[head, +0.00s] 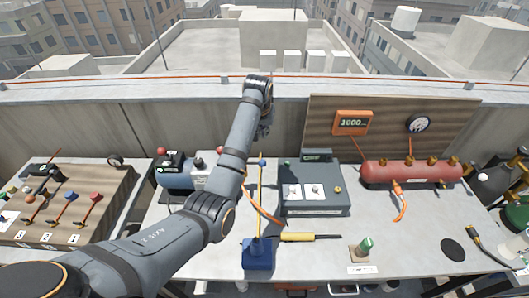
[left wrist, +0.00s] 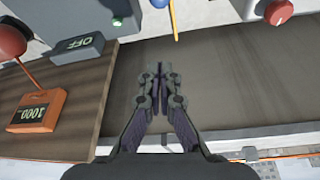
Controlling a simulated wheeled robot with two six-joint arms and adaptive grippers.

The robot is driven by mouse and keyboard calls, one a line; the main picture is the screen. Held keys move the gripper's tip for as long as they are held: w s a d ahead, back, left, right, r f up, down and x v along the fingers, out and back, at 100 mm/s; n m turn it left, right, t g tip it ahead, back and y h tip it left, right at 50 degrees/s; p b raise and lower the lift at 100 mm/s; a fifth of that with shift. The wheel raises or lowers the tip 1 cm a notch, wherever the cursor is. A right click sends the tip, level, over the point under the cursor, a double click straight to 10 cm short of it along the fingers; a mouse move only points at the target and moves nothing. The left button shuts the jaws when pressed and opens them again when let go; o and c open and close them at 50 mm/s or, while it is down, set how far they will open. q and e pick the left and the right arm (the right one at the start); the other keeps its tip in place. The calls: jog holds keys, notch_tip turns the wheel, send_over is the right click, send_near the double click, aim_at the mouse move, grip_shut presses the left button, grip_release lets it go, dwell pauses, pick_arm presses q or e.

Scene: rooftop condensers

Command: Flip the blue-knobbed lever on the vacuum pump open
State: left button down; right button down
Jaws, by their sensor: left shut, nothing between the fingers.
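The blue-knobbed lever (head: 262,162) has a thin yellow rod and stands nearly upright in the head view, above a blue block (head: 257,256). Its blue knob and rod show at the top edge of the left wrist view (left wrist: 174,18). A blue-grey machine with a rounded body (head: 174,180) sits left of it, partly behind my left arm; I cannot tell whether the lever joins it. My left gripper (head: 266,126) is shut and empty, beyond the lever towards the parapet wall and apart from the knob. Its fingers are together in the left wrist view (left wrist: 160,76). My right gripper is not in view.
A grey box with an OFF display (head: 315,210) stands right of the lever. A red tank (head: 410,173) and an orange 1000 display (head: 352,122) are further right. A wooden lever board (head: 105,225) is at left. A yellow-handled tool (head: 310,237) lies in front.

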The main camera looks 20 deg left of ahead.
aim_at(255, 163)
pick_arm(q)
notch_tip(255, 163, down, 10)
jog(key=p, duration=0.5)
jog(key=shift+s+f, duration=0.2)
jog(key=shift+w, duration=0.1)
dwell(0.3)
